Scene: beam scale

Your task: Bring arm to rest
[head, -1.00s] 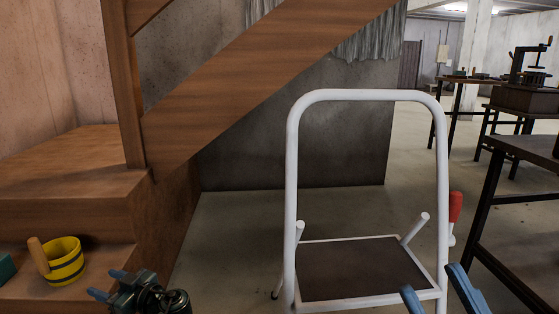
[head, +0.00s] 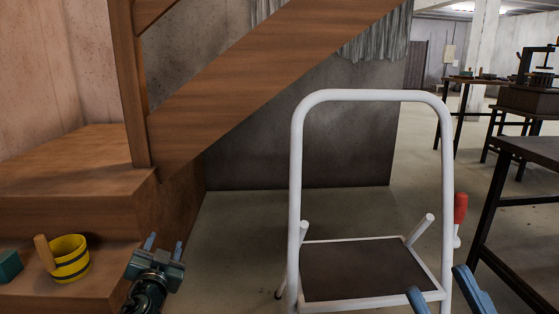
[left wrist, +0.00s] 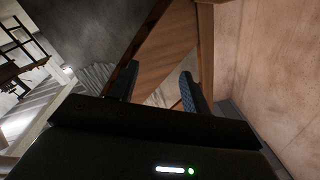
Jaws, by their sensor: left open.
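My left gripper (head: 164,245) is in the lower left of the head view, beside the wooden stairs, with its fingers pointing up and apart. Nothing is between them. In the left wrist view the two dark fingers (left wrist: 155,90) are also apart and empty, with wooden stair parts and a wall beyond. My right gripper (head: 437,280) shows only as two blue fingers at the bottom edge, spread apart in front of the white step stool (head: 297,190). The rest of that gripper is out of frame, and I see nothing held in it.
A yellow bucket (head: 70,262) with a wooden handle (head: 45,252) and a teal block (head: 9,266) sit on a lower stair (head: 100,283). A red grip (head: 460,208) is at the stool's right side. Dark tables (head: 525,148) stand at right. Floor (head: 235,235) between stairs and stool is clear.

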